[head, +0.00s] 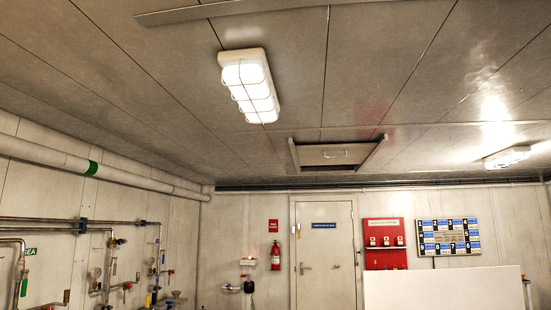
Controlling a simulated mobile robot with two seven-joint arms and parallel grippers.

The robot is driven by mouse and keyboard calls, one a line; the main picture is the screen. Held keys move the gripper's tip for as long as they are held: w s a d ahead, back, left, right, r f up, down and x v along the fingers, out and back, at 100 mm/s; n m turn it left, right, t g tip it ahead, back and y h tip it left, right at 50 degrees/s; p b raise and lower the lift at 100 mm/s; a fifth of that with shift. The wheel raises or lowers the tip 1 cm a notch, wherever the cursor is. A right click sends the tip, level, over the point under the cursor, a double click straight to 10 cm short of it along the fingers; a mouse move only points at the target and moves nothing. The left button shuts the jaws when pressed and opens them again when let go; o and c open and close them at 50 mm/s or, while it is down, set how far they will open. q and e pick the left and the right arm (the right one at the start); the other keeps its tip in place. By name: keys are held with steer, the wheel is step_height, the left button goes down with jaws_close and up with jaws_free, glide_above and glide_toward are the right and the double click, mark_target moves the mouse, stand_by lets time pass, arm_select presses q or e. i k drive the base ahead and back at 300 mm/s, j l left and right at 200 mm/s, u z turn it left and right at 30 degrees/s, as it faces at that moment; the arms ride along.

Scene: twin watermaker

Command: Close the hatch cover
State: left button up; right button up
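A ceiling hatch frame (375,153) is in the far part of the ceiling, right of the picture's middle, above and in front of the door. A grey panel that looks like the hatch cover (312,154) shows inside this frame, with a small light bar handle (336,154) on it. From this angle I cannot tell how far the panel is tilted from the ceiling or whether it is latched. Neither of my grippers is in the head view.
A caged lamp (249,85) hangs nearer on the ceiling. Pipes and valves (110,265) line the left wall. The back wall has a door (325,265), a fire extinguisher (275,257) and a red board (384,243). A white panel (445,290) stands at lower right.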

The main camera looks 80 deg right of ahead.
mark_target(356, 153)
steer(key=z, duration=0.5)
steer(key=l+z, duration=0.15)
steer(key=z, duration=0.8)
steer(key=i+l+z, duration=0.25)
steer(key=l+z, duration=0.2)
steer(key=i+l+z, duration=0.35)
steer(key=z, duration=0.15)
steer(key=i+l+z, duration=0.25)
steer(key=z, duration=0.2)
steer(key=i, duration=0.1)
